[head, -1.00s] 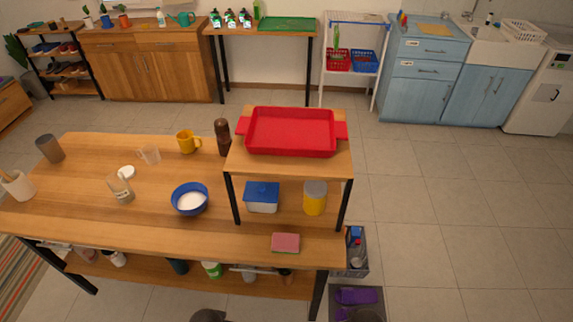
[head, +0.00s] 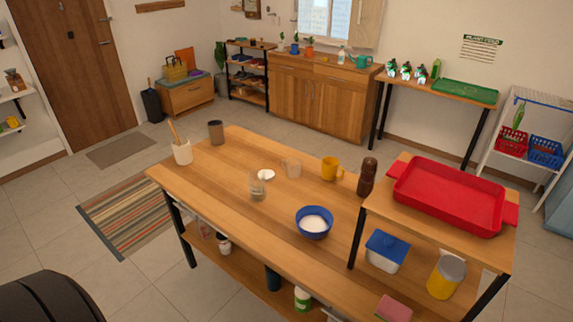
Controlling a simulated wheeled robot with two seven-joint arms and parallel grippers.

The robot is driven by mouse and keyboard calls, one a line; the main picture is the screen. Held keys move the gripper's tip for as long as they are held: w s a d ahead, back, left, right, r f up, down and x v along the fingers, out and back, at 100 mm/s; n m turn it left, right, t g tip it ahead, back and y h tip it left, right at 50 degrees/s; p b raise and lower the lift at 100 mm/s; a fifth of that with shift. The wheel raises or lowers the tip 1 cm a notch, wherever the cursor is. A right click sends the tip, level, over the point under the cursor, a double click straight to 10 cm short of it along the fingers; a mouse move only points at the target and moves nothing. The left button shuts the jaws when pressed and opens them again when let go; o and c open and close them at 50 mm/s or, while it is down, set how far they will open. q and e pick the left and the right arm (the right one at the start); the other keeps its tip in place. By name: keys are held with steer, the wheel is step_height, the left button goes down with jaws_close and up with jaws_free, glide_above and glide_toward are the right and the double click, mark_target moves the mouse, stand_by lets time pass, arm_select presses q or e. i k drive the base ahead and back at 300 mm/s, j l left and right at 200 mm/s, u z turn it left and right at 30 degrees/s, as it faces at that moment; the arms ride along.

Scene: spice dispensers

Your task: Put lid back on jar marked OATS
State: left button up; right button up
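A clear glass jar (head: 257,189) stands upright and open on the wooden table, left of the blue bowl. A label shows on it but is too small to read, so I cannot tell whether it says OATS. A flat white round lid (head: 266,174) lies on the table just behind the jar, apart from it. Another clear vessel, like a glass or cup (head: 292,168), stands to the right of the lid. Neither of my grippers is in view.
A blue bowl of white contents (head: 313,222), a yellow mug (head: 332,169), a brown pepper mill (head: 367,177), a utensil holder (head: 182,153) and a grey tumbler (head: 216,132) stand around. A riser with a red tray (head: 450,195) fills the right end. The table's front left is clear.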

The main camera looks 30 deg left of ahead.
mark_target(256, 177)
steer(key=u, duration=1.15)
